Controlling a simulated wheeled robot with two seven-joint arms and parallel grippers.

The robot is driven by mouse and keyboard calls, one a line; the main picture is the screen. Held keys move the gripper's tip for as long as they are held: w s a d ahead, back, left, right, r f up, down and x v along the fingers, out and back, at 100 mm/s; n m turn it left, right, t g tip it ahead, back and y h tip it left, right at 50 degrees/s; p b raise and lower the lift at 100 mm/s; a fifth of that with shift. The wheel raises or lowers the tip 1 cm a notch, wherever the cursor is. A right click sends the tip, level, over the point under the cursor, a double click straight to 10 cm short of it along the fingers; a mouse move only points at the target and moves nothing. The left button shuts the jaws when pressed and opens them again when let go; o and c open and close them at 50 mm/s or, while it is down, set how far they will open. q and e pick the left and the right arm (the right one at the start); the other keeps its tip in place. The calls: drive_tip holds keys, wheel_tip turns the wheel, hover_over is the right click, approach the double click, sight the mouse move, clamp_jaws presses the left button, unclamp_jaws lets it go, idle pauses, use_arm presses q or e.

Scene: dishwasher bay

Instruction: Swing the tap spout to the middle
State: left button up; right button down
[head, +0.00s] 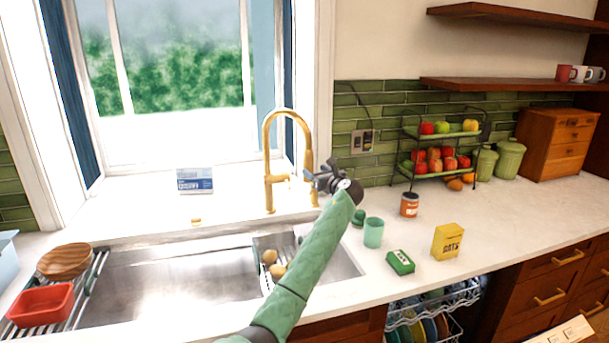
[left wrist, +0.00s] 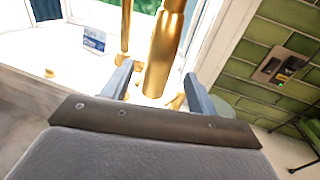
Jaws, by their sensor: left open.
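The gold tap (head: 269,160) stands behind the sink. Its spout (head: 308,150) arches up and over to the right, with its end hanging at the right. My left gripper (head: 318,178) is beside the spout's hanging end, at the right. In the left wrist view the spout (left wrist: 165,50) comes down between the two open fingers of the gripper (left wrist: 160,84). I cannot tell whether either finger touches it. The tap's upright pipe (left wrist: 126,25) shows behind it. My right gripper is not in view.
The sink (head: 170,275) lies below, with a colander insert holding potatoes (head: 270,257) at its right. A red dish (head: 42,303) and a wooden bowl (head: 64,261) sit at the left. A green cup (head: 373,232) and a tin (head: 409,205) stand right of my arm.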

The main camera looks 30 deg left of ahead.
sight(311, 169)
use_arm(q)
drive_tip(key=shift+s+d+f, duration=0.1)
drive_tip(key=shift+f, duration=0.3)
drive_tip(key=shift+a, duration=0.2)
drive_tip(key=p+x, duration=0.2)
drive_tip(key=x, duration=0.4)
drive_tip(key=shift+a, duration=0.1)
drive_tip(key=shift+w+a, duration=0.5)
drive_tip(key=shift+a, duration=0.05)
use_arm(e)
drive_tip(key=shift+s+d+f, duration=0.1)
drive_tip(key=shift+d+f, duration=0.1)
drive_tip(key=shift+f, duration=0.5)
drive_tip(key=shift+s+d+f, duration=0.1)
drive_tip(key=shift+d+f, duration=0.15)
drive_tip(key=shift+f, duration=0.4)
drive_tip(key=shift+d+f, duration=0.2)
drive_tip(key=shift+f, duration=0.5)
use_arm(q)
drive_tip(key=shift+c, duration=0.2)
